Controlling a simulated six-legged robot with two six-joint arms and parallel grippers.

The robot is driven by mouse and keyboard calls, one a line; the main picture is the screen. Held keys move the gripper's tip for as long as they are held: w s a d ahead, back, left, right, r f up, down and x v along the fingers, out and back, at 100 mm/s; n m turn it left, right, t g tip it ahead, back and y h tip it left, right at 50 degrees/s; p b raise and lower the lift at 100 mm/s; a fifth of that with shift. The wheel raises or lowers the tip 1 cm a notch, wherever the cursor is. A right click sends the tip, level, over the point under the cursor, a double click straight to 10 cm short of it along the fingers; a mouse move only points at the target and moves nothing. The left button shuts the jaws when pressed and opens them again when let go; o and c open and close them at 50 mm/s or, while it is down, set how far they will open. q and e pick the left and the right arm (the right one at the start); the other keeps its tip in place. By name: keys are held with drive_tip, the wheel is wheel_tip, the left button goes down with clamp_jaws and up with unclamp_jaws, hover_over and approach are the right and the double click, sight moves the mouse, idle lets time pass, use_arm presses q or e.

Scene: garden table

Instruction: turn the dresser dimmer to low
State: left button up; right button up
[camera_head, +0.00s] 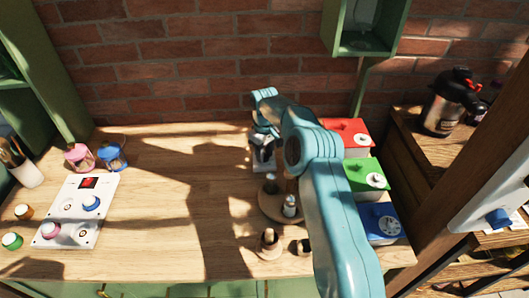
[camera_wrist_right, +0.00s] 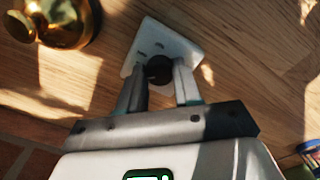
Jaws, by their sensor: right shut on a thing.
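The dimmer (camera_wrist_right: 183,42) is a small white plate with dark marks, lying on the wooden table top in the right wrist view. A round dark knob (camera_wrist_right: 159,69) stands on it. My right gripper (camera_wrist_right: 160,80) has its two fingers on either side of the knob and is shut on it. In the head view my right gripper (camera_head: 263,146) is at the back middle of the table, and my teal arm hides much of this spot. The knob's setting cannot be read. My left gripper is not in view.
Red (camera_head: 349,135), green (camera_head: 367,178) and blue (camera_head: 380,221) boxes with dials stand right of my arm. A round wooden tray (camera_head: 270,208) holds small items. A white panel (camera_head: 100,200) with knobs lies left. A brass object (camera_wrist_right: 65,22) is near the dimmer. The table's middle left is clear.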

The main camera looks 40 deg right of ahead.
drive_tip(key=shift+w+d+r, duration=0.1)
drive_tip(key=shift+w+r, duration=0.05)
drive_tip(key=shift+r, duration=0.15)
drive_tip(key=o, duration=1)
drive_tip(key=shift+o, duration=0.2)
drive_tip(key=shift+f, duration=0.15)
wheel_tip(320, 180, up, 8)
drive_tip(key=shift+f, duration=0.1)
wheel_tip(320, 180, up, 9)
drive_tip(key=p, duration=0.3)
drive_tip(key=shift+f, duration=0.2)
